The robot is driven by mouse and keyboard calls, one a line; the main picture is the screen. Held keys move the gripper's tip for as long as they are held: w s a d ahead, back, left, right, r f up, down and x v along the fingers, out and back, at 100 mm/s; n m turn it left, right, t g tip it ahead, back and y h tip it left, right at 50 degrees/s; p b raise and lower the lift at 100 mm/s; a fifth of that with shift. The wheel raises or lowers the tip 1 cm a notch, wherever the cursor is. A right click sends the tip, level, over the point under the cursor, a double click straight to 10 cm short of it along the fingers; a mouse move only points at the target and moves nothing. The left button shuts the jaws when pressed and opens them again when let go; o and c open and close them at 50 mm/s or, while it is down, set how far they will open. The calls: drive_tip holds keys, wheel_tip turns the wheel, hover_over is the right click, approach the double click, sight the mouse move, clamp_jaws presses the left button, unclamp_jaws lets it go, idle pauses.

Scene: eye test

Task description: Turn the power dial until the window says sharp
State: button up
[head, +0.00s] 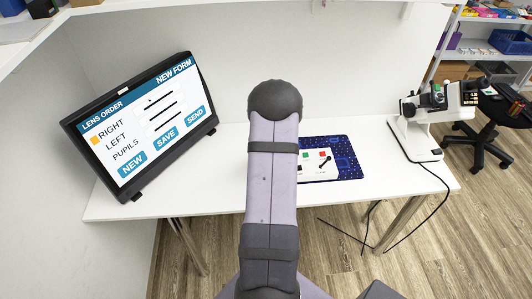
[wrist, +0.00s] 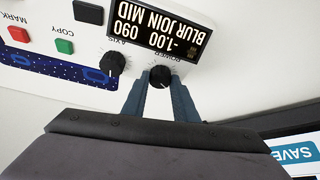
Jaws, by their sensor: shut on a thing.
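The power dial (wrist: 160,76) is a small black knob on a white panel, upside down in the wrist view. My gripper (wrist: 160,88) has its two blue-grey fingers shut on this dial, one on each side. The dark window (wrist: 160,30) beside it shows -1.00, 090 and BLUR JOIN MID. A second black knob, the axis dial (wrist: 113,63), stands left of the power dial, apart from the fingers. In the head view my arm hides my gripper and both dials.
Red (wrist: 18,34) and green (wrist: 64,46) buttons sit left of the dials. A blue patterned mat (head: 345,171) lies on the white table (head: 215,190). A lens order screen (head: 145,120) stands left; a white instrument (head: 415,138) stands at the right end, its black cable trailing.

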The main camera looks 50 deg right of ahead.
drive_tip(key=shift+f+b, duration=0.15)
drive_tip(key=shift+b, duration=0.15)
drive_tip(key=shift+d+f+n+b, duration=0.15)
drive_tip(key=shift+n+b, duration=0.25)
drive_tip(key=shift+b, duration=0.8)
drive_tip(key=n+y+b, duration=0.1)
drive_tip(key=n+b, duration=0.1)
drive_tip(key=b, duration=0.3)
drive_tip(key=shift+t, duration=0.4)
drive_tip(key=shift+d+n+y+b, duration=0.1)
drive_tip(key=shift+n+y+b, duration=0.2)
drive_tip(key=shift+n+b, duration=0.6)
drive_tip(key=shift+r+n+y, duration=0.3)
drive_tip(key=shift+n, duration=0.2)
drive_tip(key=o, duration=1.1)
drive_tip(key=shift+c, duration=0.2)
